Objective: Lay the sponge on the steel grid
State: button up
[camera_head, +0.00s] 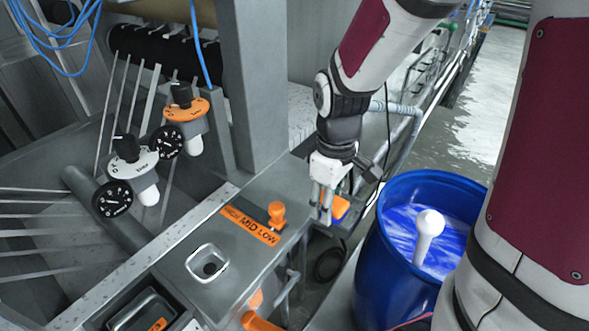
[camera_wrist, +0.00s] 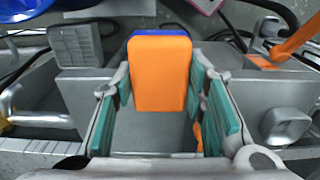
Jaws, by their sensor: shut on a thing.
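The sponge (camera_head: 339,207) is a small orange and blue block. In the wrist view its broad orange face (camera_wrist: 160,75) fills the space between the teal finger pads, with a blue edge behind it. My gripper (camera_head: 324,208) is shut on the sponge and points down beside the right end of the grey control panel. In the wrist view my gripper (camera_wrist: 163,100) has a finger on each side of the sponge. I cannot make out the steel grid for certain in either view.
A blue barrel (camera_head: 375,255) of blue liquid with a white-knobbed rod (camera_head: 430,228) stands right of my gripper. Gauges and valves (camera_head: 130,175) stand further left. Wet floor shows at upper right.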

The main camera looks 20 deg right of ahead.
send_over(295, 182)
jog(key=shift+f+p, duration=0.35)
jog(key=shift+f, duration=0.45)
notch_tip(295, 182, down, 2)
jog(key=shift+s+f+p, duration=0.1)
jog(key=shift+f+p, duration=0.15)
jog(key=shift+p, duration=0.15)
jog(key=shift+f, duration=0.45)
jog(key=shift+f, duration=0.1)
jog(key=o, duration=1.2)
